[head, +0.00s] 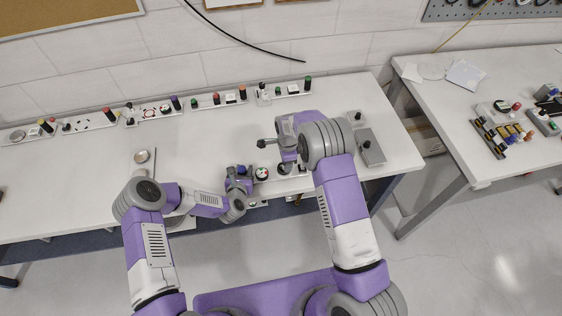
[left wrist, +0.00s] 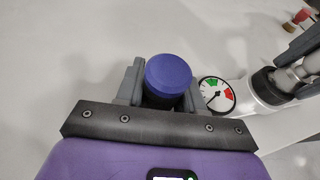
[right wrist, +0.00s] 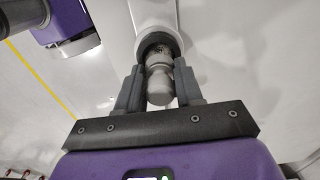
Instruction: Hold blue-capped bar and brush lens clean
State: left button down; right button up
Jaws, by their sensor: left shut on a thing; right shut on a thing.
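The blue cap (left wrist: 168,75) tops a dark post between the fingers of my left gripper (left wrist: 160,90), which is shut on it. In the head view the left gripper (head: 240,178) is at the table's front edge. On the same white bar (head: 305,172), a round gauge (left wrist: 216,94) with red and green sectors sits right of the cap. My right gripper (right wrist: 160,90) is shut on a grey handle (right wrist: 160,88), apparently the brush. A black ring (right wrist: 158,42) lies at the handle's far end, beside the gauge. I cannot tell whether brush touches lens; the lens is hidden.
Several bars with coloured caps (head: 230,97) line the table's back edge. A grey fixture (head: 369,146) stands to the right. A small round disc (head: 142,156) lies to the left. The middle of the white table (head: 205,145) is mostly clear.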

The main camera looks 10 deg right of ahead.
aim_at(279, 168)
jog(key=shift+d, duration=0.5)
jog(key=shift+a, duration=1.9)
jog(key=shift+a+r, duration=0.15)
notch_tip(279, 168, up, 8)
pick_arm(q)
jog(key=c, duration=0.6)
grip_release()
jog(key=shift+s, duration=0.1)
